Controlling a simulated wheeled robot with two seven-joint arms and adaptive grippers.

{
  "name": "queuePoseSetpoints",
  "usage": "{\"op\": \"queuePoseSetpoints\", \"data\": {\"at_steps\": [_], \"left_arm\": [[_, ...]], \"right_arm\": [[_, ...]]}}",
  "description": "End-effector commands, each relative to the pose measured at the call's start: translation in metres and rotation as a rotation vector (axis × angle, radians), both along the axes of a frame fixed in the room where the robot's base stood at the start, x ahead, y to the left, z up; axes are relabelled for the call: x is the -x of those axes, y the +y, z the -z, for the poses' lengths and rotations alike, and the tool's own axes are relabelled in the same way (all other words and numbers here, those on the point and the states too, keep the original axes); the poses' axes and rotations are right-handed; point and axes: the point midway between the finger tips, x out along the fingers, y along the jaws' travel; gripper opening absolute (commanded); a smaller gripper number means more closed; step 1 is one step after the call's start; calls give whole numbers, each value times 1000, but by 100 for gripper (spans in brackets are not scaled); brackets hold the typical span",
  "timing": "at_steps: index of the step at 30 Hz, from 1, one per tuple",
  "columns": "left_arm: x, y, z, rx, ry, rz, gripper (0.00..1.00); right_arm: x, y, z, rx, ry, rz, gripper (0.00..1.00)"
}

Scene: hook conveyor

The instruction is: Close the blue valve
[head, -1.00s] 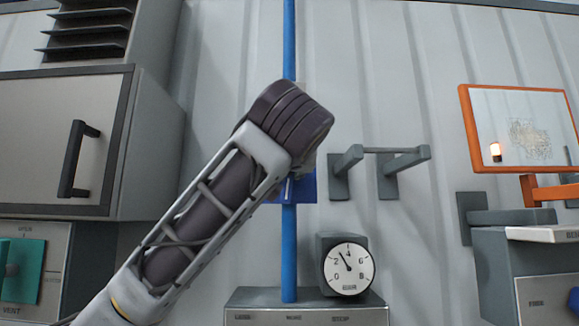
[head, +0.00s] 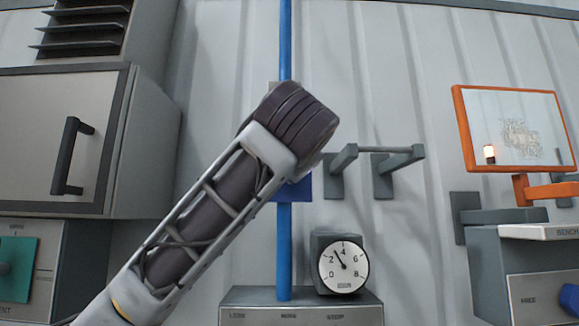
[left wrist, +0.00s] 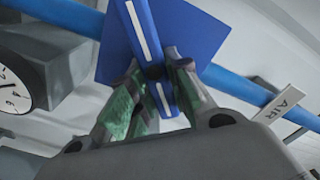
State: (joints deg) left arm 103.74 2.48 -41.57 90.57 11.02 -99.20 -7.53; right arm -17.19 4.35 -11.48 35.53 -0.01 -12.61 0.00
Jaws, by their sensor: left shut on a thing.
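The blue valve shows in the head view as a blue plate (head: 305,187) on the upright blue pipe (head: 285,245), mostly hidden behind my left wrist. In the left wrist view its plate (left wrist: 199,30) lies on the pipe (left wrist: 70,14), and its blue handle (left wrist: 140,35) with a white stripe slants across the pipe. My left gripper (left wrist: 155,85), with green finger pads, is shut on the handle. In the head view the fingers are hidden behind the wrist. My right gripper is in neither view.
A round gauge (head: 343,264) stands just right of the pipe on a grey box (head: 300,309). Grey wall brackets (head: 375,170) and an orange-framed panel (head: 515,130) are to the right. A cabinet (head: 70,140) is at left. An AIR tag (left wrist: 290,103) hangs by the pipe.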

Motion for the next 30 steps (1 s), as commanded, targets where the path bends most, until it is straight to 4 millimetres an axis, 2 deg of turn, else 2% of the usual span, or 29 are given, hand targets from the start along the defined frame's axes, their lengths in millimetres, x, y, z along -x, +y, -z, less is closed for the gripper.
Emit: {"op": "queuePoseSetpoints", "data": {"at_steps": [18,30], "left_arm": [[0,-5,9,-516,1,1,0],[0,-5,13,-701,2,1,0]], "right_arm": [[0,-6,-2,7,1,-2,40],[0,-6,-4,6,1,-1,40]]}}
